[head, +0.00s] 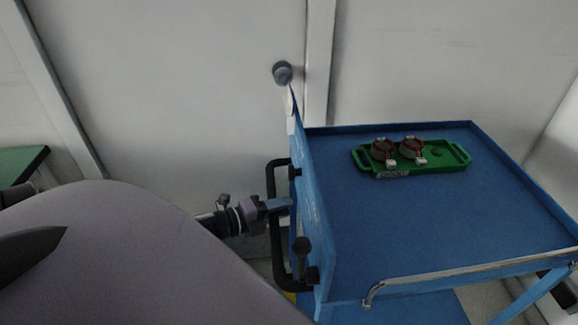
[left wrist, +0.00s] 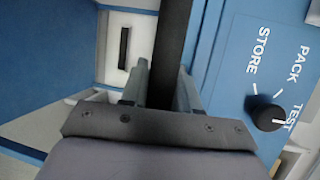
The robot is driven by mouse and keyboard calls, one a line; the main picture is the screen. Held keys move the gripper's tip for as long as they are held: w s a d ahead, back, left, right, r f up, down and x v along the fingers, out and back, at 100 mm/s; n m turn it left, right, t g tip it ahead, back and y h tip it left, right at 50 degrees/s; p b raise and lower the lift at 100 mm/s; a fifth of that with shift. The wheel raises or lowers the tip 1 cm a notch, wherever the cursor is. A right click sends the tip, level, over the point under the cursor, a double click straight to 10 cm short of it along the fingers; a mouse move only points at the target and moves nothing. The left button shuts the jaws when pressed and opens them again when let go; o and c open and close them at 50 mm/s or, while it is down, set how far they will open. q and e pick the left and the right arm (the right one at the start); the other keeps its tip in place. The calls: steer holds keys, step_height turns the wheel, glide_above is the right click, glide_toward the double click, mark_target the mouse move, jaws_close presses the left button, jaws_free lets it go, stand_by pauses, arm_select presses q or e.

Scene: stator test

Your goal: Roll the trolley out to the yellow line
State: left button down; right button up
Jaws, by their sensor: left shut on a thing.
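The blue trolley (head: 400,228) stands at the right of the head view, with a raised rim around its top. A black bar handle (head: 275,235) is on its left side. My left gripper (head: 279,204) reaches in from the left and is shut on this handle. In the left wrist view its fingers (left wrist: 163,88) stand on either side of the black handle bar (left wrist: 171,45). A black knob (left wrist: 265,113) beside the words STORE, PACK and TEST is on the blue panel. A small yellow patch (head: 290,297) shows low behind the handle; I cannot tell if it is the line.
A green tray (head: 450,160) with two copper-coloured ring parts (head: 383,150) lies on the trolley top. A metal rail (head: 470,270) runs along the near edge. Pale walls (head: 180,80) stand close behind. A green surface (head: 22,165) is at the far left.

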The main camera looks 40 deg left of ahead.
arm_select(q)
steer(key=shift+s+a, duration=0.75)
steer(key=c, duration=0.9)
jaws_free()
steer(key=shift+v, duration=3.6)
